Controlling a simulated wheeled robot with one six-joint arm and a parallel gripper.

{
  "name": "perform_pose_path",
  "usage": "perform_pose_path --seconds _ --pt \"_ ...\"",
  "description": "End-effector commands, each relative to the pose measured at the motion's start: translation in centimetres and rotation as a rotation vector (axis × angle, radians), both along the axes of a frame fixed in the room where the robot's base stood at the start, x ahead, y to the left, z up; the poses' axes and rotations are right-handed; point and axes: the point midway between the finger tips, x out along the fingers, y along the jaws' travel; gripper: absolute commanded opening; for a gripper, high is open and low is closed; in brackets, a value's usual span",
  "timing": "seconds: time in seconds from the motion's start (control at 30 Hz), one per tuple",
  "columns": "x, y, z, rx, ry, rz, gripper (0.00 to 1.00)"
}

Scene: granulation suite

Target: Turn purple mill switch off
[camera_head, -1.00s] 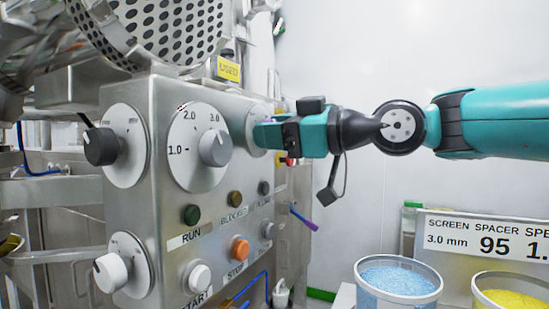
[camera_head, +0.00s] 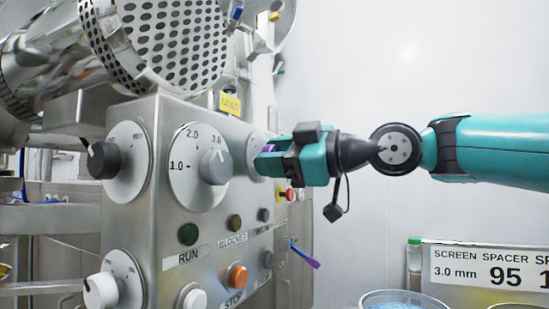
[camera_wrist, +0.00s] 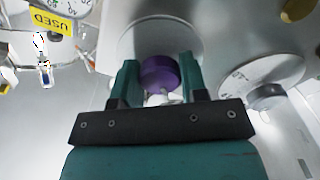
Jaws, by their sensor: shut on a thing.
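The purple mill switch (camera_wrist: 160,74) is a round knob on a pale dial plate (camera_wrist: 150,35) on the steel control panel. In the wrist view my gripper (camera_wrist: 160,78) has its two teal fingers on either side of the knob, shut on it. In the head view my gripper (camera_head: 268,160) reaches in from the right to the panel's far right dial (camera_head: 253,150). Only a sliver of purple (camera_head: 271,147) shows there; the fingers hide most of the knob. The knob's pointer and its dial marks cannot be read.
The panel (camera_head: 140,205) also carries a black knob (camera_head: 104,160), a grey speed knob (camera_head: 214,166), a white knob (camera_head: 100,290) and several buttons. A perforated drum (camera_head: 180,40) hangs above. A blue-filled tub (camera_head: 402,302) and a sign (camera_head: 490,267) stand lower right.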

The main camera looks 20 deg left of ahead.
Motion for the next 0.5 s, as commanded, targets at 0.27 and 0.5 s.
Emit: perform_pose_path --seconds 0.27,0.5 --pt "0.02 -0.01 0.03 0.001 -0.001 -0.001 0.66" --pt "0.0 0.0 0.01 0.001 0.0 -0.001 0.66"
